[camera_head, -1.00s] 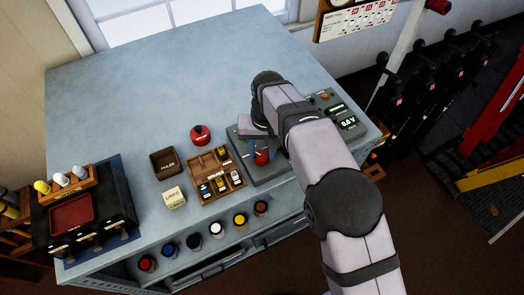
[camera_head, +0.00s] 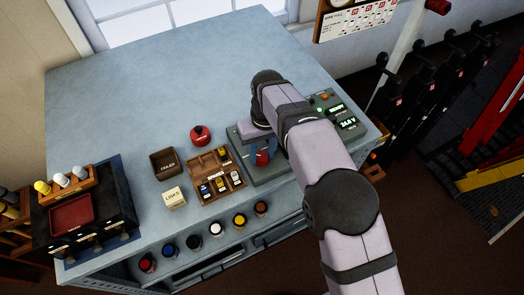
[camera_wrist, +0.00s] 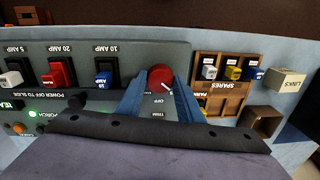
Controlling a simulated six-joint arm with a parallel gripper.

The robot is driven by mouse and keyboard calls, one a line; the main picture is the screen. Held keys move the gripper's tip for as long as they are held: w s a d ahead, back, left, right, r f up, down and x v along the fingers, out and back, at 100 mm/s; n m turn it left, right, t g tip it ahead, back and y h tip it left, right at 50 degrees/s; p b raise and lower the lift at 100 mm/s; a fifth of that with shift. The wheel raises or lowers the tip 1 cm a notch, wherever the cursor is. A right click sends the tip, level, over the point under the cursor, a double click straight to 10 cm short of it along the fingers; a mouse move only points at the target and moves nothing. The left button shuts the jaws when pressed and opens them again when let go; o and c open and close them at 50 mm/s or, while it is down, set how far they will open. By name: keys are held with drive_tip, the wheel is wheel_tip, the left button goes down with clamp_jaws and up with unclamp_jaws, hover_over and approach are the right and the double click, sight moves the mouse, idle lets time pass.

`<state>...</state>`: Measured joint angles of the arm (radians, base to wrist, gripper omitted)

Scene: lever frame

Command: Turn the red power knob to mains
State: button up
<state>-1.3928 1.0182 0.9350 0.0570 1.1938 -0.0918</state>
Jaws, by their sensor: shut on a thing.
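The red power knob (camera_head: 262,157) sits on the grey panel (camera_head: 270,173) at the front right of the bench. It also shows in the upside-down wrist view (camera_wrist: 160,77), between the two blue fingers. My gripper (camera_head: 263,153) is shut on the knob from above; in the wrist view its fingers (camera_wrist: 160,86) press its two sides. The word OFF shows beside the knob in the wrist view. The panel's display (camera_head: 347,122) reads about 24.8 V, with a green line above it. My arm hides the middle of the panel in the head view.
A spares tray (camera_head: 217,175) stands left of the panel, with a links box (camera_head: 174,197) and a failed box (camera_head: 164,162) beyond. A red round object (camera_head: 200,135) stands behind the tray. Fuse holders (camera_wrist: 58,75) line the panel. The bench's back is clear.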

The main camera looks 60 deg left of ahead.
sight(263, 155)
drive_tip(key=o, duration=1.1)
drive_tip(key=shift+c, duration=0.2)
drive_tip(key=shift+r, duration=0.15)
drive_tip(key=shift+w+r+b, duration=0.2)
drive_tip(key=shift+r+b, duration=1.1)
drive_tip(key=shift+r, duration=2.3)
